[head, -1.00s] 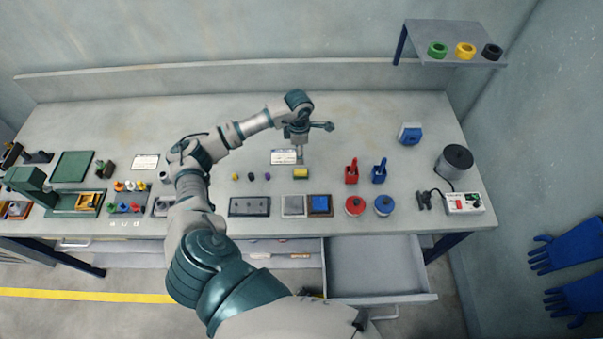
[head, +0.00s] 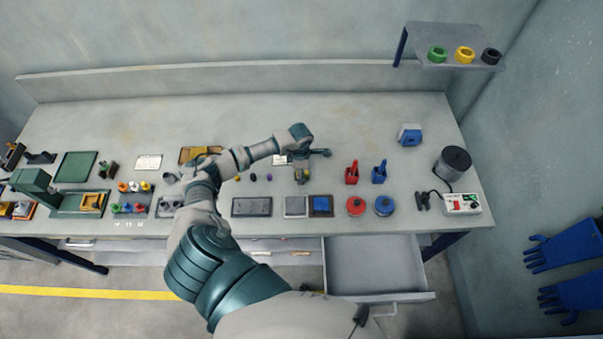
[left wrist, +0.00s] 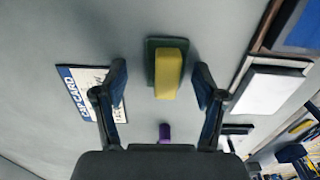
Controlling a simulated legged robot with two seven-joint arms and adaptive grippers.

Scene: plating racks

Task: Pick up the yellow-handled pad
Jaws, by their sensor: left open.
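The yellow-handled pad (left wrist: 168,75) has a yellow block handle on a dark green base. In the left wrist view it lies between and beyond the two fingertips, apart from them. In the head view the pad (head: 303,180) is mostly hidden under my left gripper (head: 302,170). My left gripper (left wrist: 161,77) is open and empty, pointing down above the pad, with a finger to each side of it. My right gripper is not in view.
A white printed card (left wrist: 90,92) lies beside the pad, and a purple piece (left wrist: 165,132) is close by. A grey plate (head: 295,206) and a blue plate (head: 321,205) sit near the bench front. Red (head: 352,172) and blue (head: 379,172) holders stand to the right. A drawer (head: 376,268) is open below.

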